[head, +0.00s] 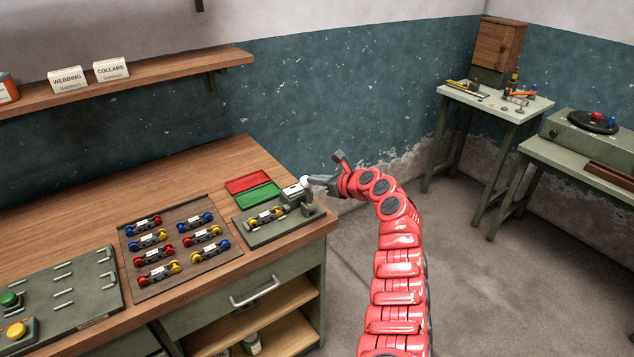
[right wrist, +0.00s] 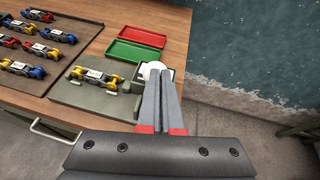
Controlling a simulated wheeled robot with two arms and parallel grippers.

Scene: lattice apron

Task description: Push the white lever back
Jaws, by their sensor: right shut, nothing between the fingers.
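The white lever's round knob (head: 305,182) is at the right end of the workbench, on a small grey-green fixture (head: 265,232). In the right wrist view the white knob (right wrist: 152,67) shows just beyond my fingertips. A part with yellow wheels (head: 265,217) lies on the fixture's plate, left of the lever. My right gripper (head: 313,180) is shut and empty. Its fingertips (right wrist: 163,76) are at the knob and overlap it in the right wrist view; I cannot tell whether they touch. The lever's shaft is mostly hidden. My left gripper is not in view.
A red tray (head: 247,183) and a green tray (head: 258,197) lie behind the fixture. A board (head: 180,267) of several wheeled parts is to its left. A panel (head: 95,297) with green and yellow buttons is at far left. The bench's right edge is close to the lever.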

